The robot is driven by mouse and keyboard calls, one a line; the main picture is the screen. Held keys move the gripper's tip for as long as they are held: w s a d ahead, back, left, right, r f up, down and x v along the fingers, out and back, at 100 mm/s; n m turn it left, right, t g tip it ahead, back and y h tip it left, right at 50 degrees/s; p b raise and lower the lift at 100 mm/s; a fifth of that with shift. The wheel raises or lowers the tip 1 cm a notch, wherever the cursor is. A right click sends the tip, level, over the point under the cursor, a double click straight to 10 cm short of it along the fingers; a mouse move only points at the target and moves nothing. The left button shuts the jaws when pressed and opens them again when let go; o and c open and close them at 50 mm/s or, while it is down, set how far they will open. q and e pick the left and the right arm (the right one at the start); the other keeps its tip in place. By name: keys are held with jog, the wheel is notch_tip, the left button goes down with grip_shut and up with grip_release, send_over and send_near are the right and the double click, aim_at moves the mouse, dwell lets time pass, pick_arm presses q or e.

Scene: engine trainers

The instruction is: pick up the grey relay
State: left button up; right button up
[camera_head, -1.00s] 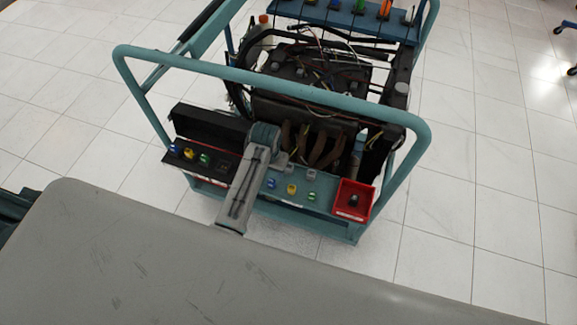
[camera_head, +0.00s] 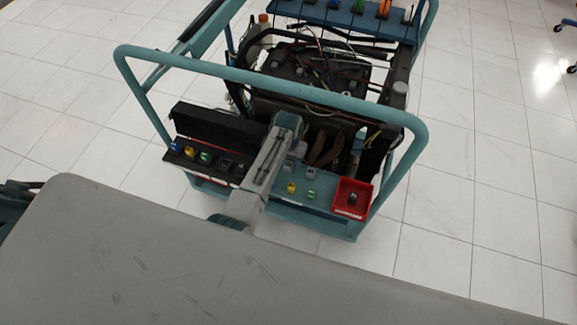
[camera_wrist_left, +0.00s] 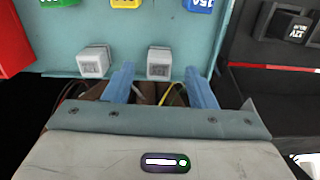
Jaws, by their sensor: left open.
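Two small light-grey relays stand side by side on the teal shelf of the cart. One (camera_head: 289,166) is just right of my left arm in the head view, and the other (camera_head: 312,170) is farther right. In the left wrist view one grey relay (camera_wrist_left: 158,63) lies ahead of the gap between the fingers. The second grey relay (camera_wrist_left: 92,62) is left of the left finger. My left gripper (camera_wrist_left: 160,85) is open, with nothing visibly held. In the head view its end (camera_head: 287,124) is over the engine side of the shelf, its fingertips unclear. My right gripper is not in view.
A yellow block (camera_head: 291,187) and a green block (camera_head: 311,194) sit on the shelf's near side. A red tray (camera_head: 368,207) is at its right end. A black open box (camera_head: 215,127) with several coloured blocks is on the left. The cart's teal rail (camera_head: 270,78) arches above.

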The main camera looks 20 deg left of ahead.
aim_at(288, 164)
pick_arm(q)
jog(key=shift+w+f, duration=0.1)
jog(key=shift+f, duration=1.7)
jog(key=c, duration=1.1)
jog(key=shift+o, duration=0.2)
jog(key=shift+r, duration=0.1)
